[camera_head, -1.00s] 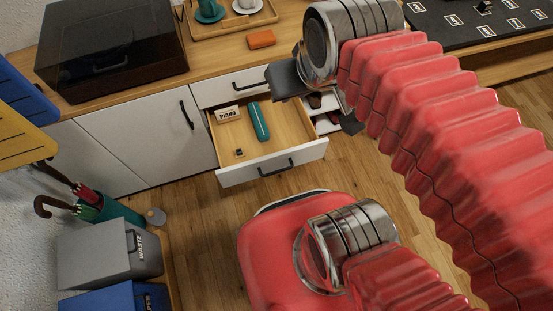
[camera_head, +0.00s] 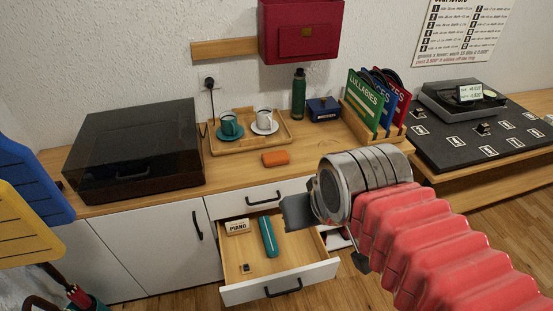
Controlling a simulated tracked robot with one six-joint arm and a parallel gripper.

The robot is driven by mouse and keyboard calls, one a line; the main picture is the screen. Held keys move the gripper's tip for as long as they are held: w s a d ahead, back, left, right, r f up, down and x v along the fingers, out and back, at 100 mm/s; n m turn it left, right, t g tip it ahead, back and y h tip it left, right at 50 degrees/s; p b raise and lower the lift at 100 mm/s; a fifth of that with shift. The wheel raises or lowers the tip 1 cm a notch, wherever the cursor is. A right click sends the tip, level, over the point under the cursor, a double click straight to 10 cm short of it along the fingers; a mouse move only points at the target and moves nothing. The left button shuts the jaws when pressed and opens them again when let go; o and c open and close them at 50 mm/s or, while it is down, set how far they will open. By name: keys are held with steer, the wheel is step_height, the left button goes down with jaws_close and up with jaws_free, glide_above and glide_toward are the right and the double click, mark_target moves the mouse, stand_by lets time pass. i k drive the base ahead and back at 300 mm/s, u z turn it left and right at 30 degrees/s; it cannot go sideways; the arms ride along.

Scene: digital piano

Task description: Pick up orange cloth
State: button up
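The orange cloth (camera_head: 275,158) looks like a small folded block. It lies on the wooden counter top near its front edge, in front of the tray. My gripper (camera_head: 298,212) is in front of the counter, above the right side of the open drawer. It is below and to the right of the cloth in the picture and apart from it. Its grey end points left. The fingers are seen from the side, so whether they are open or shut does not show.
An open drawer (camera_head: 239,290) holds a teal case (camera_head: 268,237) and a piano label box (camera_head: 237,227). Behind the cloth stands a wooden tray (camera_head: 245,146) with two cups. A dark-lidded turntable (camera_head: 135,150) is left; a book rack (camera_head: 356,125) is right. Counter around the cloth is clear.

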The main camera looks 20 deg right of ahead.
mark_target(274, 158)
steer(key=z, duration=0.55)
steer(key=k, duration=1.35)
steer(key=u, duration=0.1)
steer(key=i, duration=0.9)
steer(key=u, duration=1.1)
steer(key=i, duration=0.85)
steer(key=u, duration=0.4)
